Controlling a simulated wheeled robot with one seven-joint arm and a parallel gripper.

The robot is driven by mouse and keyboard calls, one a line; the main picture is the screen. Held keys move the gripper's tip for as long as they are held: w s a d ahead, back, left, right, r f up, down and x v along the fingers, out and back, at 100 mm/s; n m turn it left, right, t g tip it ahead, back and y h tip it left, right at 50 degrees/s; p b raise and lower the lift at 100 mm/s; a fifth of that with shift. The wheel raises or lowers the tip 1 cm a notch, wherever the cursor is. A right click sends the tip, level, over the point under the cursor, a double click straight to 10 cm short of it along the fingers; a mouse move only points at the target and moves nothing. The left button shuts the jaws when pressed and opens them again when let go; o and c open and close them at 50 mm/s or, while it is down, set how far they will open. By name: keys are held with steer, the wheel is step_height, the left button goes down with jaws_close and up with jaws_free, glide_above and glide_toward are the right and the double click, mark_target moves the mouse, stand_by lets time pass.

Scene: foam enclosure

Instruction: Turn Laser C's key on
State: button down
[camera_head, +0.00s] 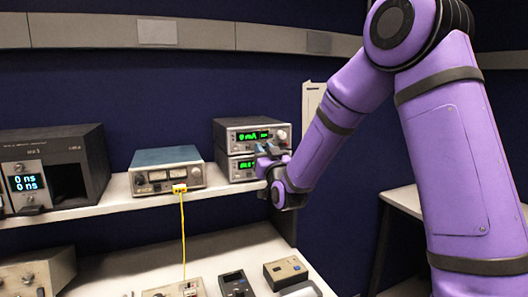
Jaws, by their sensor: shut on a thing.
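Two stacked grey instruments with green displays stand at the right end of the shelf, an upper unit (231,133) and a lower unit (236,170). No label is readable, so I cannot tell which is Laser C. My gripper (270,151) is at the right part of the stack's front, around the seam between the units. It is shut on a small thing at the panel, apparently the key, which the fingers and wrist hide. I cannot see which way the key points. The right half of the lower unit's front is mostly covered by my gripper. A round knob on the upper unit shows just right of the fingers.
A blue-topped instrument (165,158) with a yellow plug and cable (183,230) stands left of the stack. A black unit (80,160) stands farther left on the shelf (110,197). Several small boxes, including a tan one (285,271), lie on the lower bench.

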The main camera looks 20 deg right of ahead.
steer(key=c, duration=1)
jaws_free()
steer(key=shift+o, duration=0.2)
steer(key=shift+s+f, duration=0.1)
steer(key=v, duration=1)
steer(key=shift+s, duration=0.3)
steer(key=shift+d, duration=0.1)
steer(key=s+d+r+g, duration=0.2)
steer(key=s+g, duration=0.6)
steer(key=s, duration=0.8)
steer(key=s+d+r+g+h, duration=0.1)
steer(key=s+d+r+g, duration=0.1)
steer(key=s+g, duration=0.7)
steer(key=s+d, duration=0.1)
steer(key=s, duration=0.5)
steer(key=shift+s+r+m+h, duration=0.3)
steer(key=shift+s+r, duration=0.1)
